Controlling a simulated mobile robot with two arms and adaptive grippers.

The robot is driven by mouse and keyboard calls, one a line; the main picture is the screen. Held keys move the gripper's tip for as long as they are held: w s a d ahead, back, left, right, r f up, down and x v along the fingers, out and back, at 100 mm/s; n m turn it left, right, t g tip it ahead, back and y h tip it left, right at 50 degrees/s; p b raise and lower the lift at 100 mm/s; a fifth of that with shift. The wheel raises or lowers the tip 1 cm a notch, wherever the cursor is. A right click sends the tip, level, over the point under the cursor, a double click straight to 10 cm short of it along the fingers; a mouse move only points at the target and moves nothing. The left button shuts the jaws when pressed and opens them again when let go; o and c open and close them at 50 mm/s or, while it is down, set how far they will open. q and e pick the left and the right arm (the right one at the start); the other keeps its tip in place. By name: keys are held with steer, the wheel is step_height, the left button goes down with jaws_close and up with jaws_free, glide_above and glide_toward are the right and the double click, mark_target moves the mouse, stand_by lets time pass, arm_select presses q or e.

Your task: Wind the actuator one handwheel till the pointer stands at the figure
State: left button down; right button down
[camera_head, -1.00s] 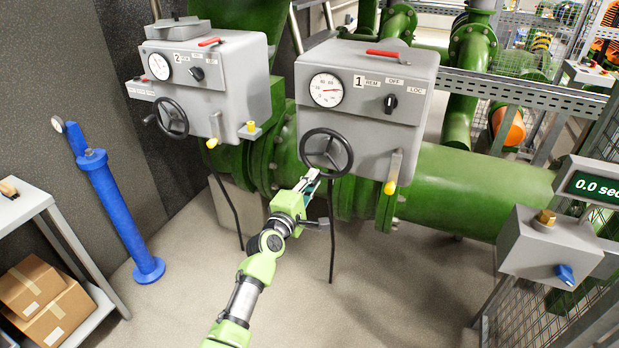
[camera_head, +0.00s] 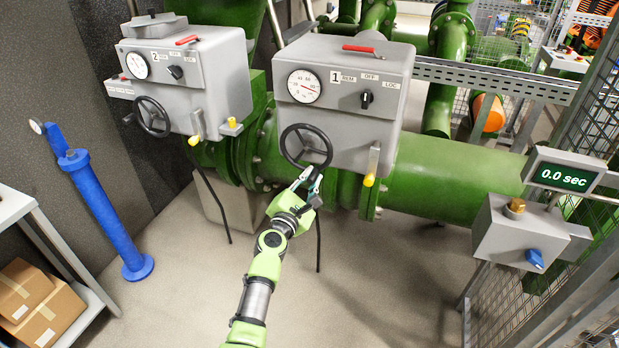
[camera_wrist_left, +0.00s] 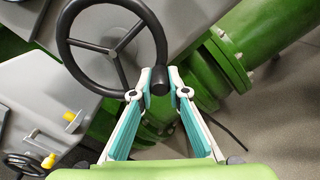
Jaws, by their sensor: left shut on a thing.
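The grey actuator one box (camera_head: 345,105) bears a figure 1, a round dial (camera_head: 304,86) and a black handwheel (camera_head: 283,141) on its front. The dial's red pointer shows, but its figures are too small to read surely. My left gripper (camera_head: 311,178) is at the lower edge of the wheel. In the left wrist view the wheel (camera_wrist_left: 62,45) fills the upper left, and the gripper (camera_wrist_left: 160,90) is shut on its black handle knob (camera_wrist_left: 160,82), which sits between the turquoise finger pads. My right gripper is not in view.
Actuator two (camera_head: 188,80) with its own handwheel stands on the left. Green pipework (camera_head: 455,183) runs right. A yellow-tipped lever (camera_head: 369,180) hangs beside the wheel. A timer (camera_head: 562,177) reading 0.0 sec stands at the right. A blue post (camera_head: 105,210) is at the left.

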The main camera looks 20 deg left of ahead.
arm_select(q)
steer(key=shift+d+n, duration=0.25)
steer(key=shift+n, duration=0.05)
steer(key=c, duration=2)
jaws_free()
steer(key=shift+o, duration=0.2)
